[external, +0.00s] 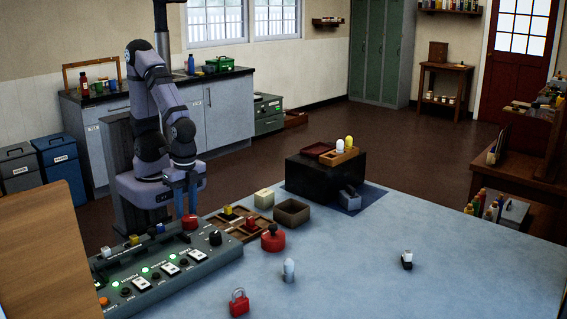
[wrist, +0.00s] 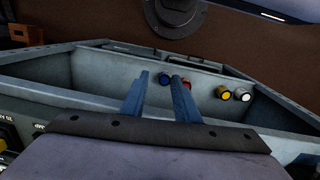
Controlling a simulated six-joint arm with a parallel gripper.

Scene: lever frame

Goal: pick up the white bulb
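A white bulb (external: 339,144) stands upright in a wooden tray (external: 327,159) on the black box (external: 318,178), beside a yellow bulb (external: 349,142). Another pale, bulb-like piece (external: 288,269) stands on the blue-grey table near the front middle; I cannot tell exactly what it is. My gripper (external: 186,212), with blue fingers, hangs pointing down behind the control panel, well left of the black box. In the wrist view the fingers of my gripper (wrist: 162,78) are apart with nothing seen between them.
The control panel (external: 170,268) has switches and green lights. Near it are a sorting tray (external: 231,236), a red button (external: 273,237), a brown bin (external: 291,212) and a cream block (external: 264,198). A red padlock (external: 239,303) lies in front. The table's right side is mostly clear.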

